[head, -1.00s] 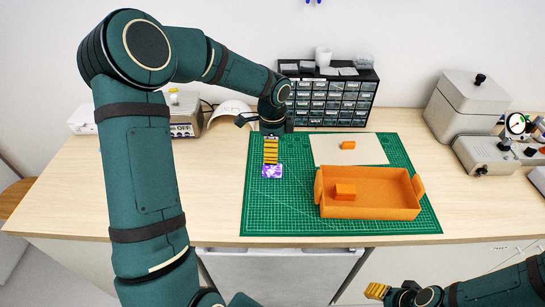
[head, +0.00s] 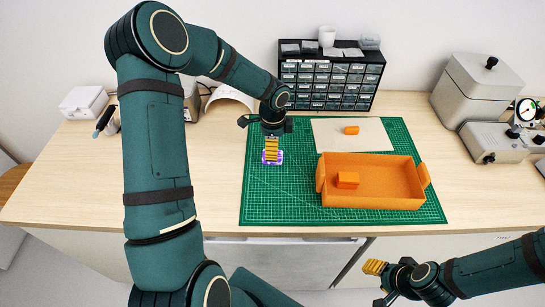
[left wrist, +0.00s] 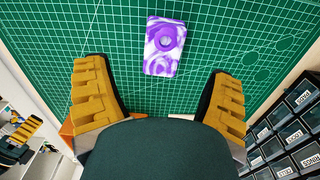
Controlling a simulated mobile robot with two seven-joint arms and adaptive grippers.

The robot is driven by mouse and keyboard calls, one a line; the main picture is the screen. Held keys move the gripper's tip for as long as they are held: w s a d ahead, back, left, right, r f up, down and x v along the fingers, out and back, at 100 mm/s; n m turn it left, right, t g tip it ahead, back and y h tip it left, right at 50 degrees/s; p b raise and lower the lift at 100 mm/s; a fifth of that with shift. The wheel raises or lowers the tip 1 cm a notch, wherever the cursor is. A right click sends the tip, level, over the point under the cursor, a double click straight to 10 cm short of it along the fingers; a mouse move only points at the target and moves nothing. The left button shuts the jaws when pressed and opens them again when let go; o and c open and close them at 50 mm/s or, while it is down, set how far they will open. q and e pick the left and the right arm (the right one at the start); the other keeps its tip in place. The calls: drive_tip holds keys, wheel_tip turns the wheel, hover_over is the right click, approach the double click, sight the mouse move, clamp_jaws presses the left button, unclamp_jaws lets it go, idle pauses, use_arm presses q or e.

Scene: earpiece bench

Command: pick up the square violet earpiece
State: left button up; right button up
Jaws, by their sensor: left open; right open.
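The square violet earpiece (left wrist: 165,46) is marbled violet and white with a round feature on its face. It lies on the green cutting mat (head: 285,210). In the head view the earpiece (head: 265,158) is partly hidden behind my left gripper (head: 272,149). In the left wrist view the yellow fingers of my left gripper (left wrist: 160,100) are spread wide, and the earpiece lies beyond them, between their lines, with nothing held. My right gripper (head: 375,267) is open and empty, low at the front right, off the bench edge.
An orange tray (head: 390,201) with an orange block (head: 348,180) in it stands on the mat's right. A beige sheet (head: 375,140) with a small orange block (head: 351,130) lies behind it. A drawer cabinet (head: 330,82) stands at the back. The mat's front left is clear.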

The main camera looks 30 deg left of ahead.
sight(280, 156)
use_arm(q)
wheel_tip(280, 156, down, 5)
drive_tip(key=shift+w+a+f, duration=0.1)
drive_tip(key=shift+a, duration=0.05)
drive_tip(key=c, duration=1.3)
